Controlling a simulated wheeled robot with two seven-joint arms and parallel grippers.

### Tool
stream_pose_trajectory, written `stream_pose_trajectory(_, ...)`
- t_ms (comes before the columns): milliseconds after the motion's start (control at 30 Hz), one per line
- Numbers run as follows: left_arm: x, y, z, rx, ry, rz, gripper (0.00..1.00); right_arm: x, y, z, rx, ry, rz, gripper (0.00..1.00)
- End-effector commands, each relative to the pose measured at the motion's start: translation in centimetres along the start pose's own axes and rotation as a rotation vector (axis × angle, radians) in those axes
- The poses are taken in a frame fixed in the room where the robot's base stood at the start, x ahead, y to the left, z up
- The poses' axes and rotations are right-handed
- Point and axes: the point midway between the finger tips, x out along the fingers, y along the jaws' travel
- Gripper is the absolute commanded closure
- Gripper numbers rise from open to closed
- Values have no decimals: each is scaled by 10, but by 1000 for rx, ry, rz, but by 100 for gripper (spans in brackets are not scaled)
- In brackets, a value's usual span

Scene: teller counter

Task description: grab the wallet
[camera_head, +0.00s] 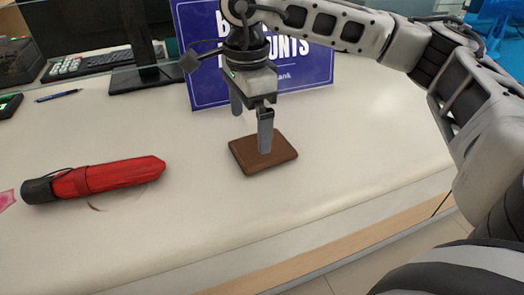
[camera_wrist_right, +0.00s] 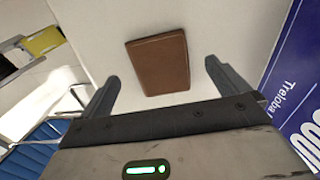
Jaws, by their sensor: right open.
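The brown wallet (camera_head: 281,157) lies flat on the pale counter, right of centre in the head view. My right gripper (camera_head: 251,124) is above it, pointing down, with one finger overlapping the wallet's middle in the picture. In the right wrist view the wallet (camera_wrist_right: 158,63) lies beyond the two spread fingertips of the right gripper (camera_wrist_right: 160,74), seen between them. The gripper is open and empty, and no contact with the wallet shows. My left gripper is not in view.
A red umbrella (camera_head: 100,178) lies on the left of the counter (camera_head: 190,225). A purple sign (camera_head: 207,85) stands behind the gripper. A monitor stand (camera_head: 146,77), pen (camera_head: 59,95) and keypad (camera_head: 88,65) are at the back left. The counter's front edge is below the wallet.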

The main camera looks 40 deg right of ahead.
Motion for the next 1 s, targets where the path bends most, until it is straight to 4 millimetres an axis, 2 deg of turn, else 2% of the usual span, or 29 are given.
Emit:
stream_pose_trajectory(167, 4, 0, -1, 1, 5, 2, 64, 11, 1, -2, 0, 1, 1, 0)
stream_pose_trajectory(400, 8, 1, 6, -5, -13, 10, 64, 47, 3, -8, -1, 1, 3, 0)
stream_pose_trajectory(500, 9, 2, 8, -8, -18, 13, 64, 55, 3, -8, -1, -1, 0, 0)
stream_pose_trajectory(767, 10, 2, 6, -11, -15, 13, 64, 57, 2, -8, -1, -1, -1, 0)
stream_pose_trajectory(867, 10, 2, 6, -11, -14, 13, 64, 57, 2, -8, 0, -1, 0, 25)
stream_pose_trajectory(900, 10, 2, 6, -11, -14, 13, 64, 57, 2, -8, 0, -1, 0, 36)
stream_pose_trajectory(933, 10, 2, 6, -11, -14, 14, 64, 57, 2, -8, 0, -1, 0, 40)
stream_pose_trajectory(1000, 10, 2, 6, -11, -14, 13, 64, 57, 2, -8, 0, -1, -1, 41)
